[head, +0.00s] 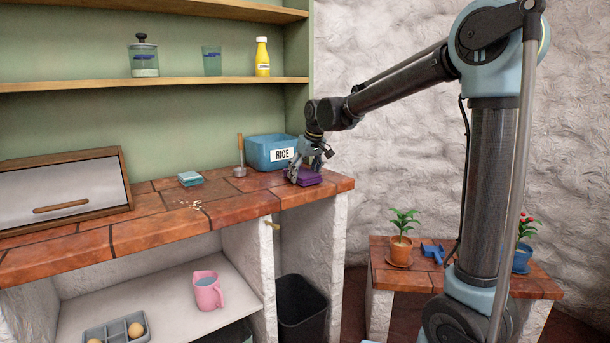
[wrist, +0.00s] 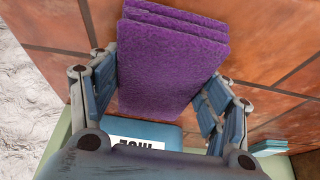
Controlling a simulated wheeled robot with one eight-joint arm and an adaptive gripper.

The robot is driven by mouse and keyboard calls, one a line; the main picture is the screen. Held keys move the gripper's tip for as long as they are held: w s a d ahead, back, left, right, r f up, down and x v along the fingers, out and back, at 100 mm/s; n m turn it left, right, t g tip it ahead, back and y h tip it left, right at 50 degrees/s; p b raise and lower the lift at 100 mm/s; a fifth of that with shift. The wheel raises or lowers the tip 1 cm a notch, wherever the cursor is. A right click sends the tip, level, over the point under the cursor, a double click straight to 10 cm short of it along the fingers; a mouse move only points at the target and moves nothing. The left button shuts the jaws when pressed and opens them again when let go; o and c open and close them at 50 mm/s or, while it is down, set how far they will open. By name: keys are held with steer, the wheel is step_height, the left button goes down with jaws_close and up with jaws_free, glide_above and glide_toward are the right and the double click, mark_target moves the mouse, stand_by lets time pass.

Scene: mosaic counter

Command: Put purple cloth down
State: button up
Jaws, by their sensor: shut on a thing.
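The purple cloth (head: 308,177) is a folded stack at the right end of the tiled counter, in front of the blue rice bin. In the wrist view the cloth (wrist: 165,60) lies between the two fingers, its layered edge toward the top of the picture. My gripper (head: 303,172) points down at the counter and is shut on the cloth. In the wrist view my gripper (wrist: 165,95) has a finger on each side of it. The cloth is at or very near the counter top; I cannot tell whether it touches.
The blue rice bin (head: 265,152) stands just behind my gripper. A ladle-like tool (head: 240,168) and a teal folded stack (head: 190,179) are to the left, with small crumbs (head: 196,205) near the front. The counter (head: 150,215) has bare tiles between them. A bread box (head: 62,190) stands far left.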

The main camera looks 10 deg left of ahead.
steer(key=shift+f, duration=0.25)
steer(key=o, duration=1.2)
steer(key=shift+f, duration=0.15)
